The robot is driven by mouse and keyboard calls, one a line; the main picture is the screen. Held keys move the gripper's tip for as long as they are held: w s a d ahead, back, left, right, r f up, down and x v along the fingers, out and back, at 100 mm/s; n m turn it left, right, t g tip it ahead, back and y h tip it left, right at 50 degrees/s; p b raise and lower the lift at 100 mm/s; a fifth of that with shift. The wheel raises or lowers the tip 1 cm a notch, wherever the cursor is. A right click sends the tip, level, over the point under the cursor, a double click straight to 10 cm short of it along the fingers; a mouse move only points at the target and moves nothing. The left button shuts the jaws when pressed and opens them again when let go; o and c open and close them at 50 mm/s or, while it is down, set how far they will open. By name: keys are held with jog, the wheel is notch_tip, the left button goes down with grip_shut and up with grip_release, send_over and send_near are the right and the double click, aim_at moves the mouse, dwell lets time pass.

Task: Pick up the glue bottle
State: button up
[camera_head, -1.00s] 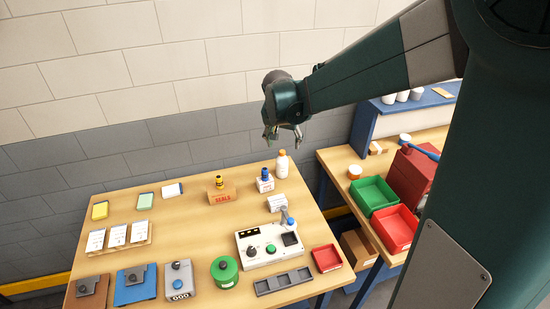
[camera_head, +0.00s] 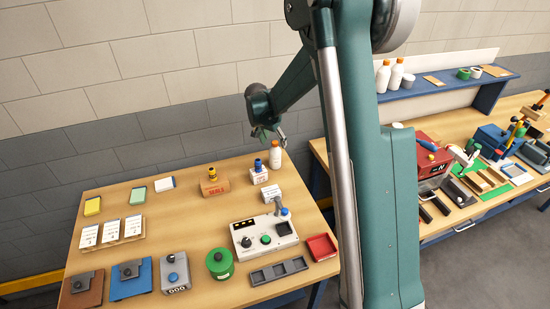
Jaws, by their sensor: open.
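A white bottle with an orange cap (camera_head: 275,157) stands upright at the back right corner of the left table (camera_head: 150,245). Two similar white bottles with orange caps, a left one (camera_head: 383,77) and a right one (camera_head: 396,76), stand on the blue shelf at the right. No label is readable on any of them, so I cannot tell which is the glue bottle. My gripper (camera_head: 269,138) is open and empty. In the picture its fingers are just above and slightly left of the table bottle's cap. I cannot tell their depth.
A SEALS box (camera_head: 214,188) and a small white box with a blue-topped item (camera_head: 259,176) stand left of the table bottle. A white control unit (camera_head: 263,241), green tin (camera_head: 219,264) and red tray (camera_head: 321,247) are nearer. My arm hides part of the right bench (camera_head: 462,216).

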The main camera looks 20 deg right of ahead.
aim_at(274, 142)
jog(key=shift+w+d+f, duration=0.15)
jog(key=shift+w+f, duration=0.3)
jog(key=shift+f, duration=0.4)
jog(key=shift+w+d+f, duration=0.15)
jog(key=shift+d+f, duration=0.05)
jog(key=shift+f, duration=0.3)
jog(key=shift+w+d+f, duration=0.15)
jog(key=shift+d+f, duration=0.05)
jog(key=shift+f, duration=0.5)
jog(key=shift+p+x, duration=0.35)
jog(key=shift+x, duration=2.25)
jog(key=shift+d, duration=0.1)
jog(key=shift+c, duration=0.5)
jog(key=c, duration=1.1)
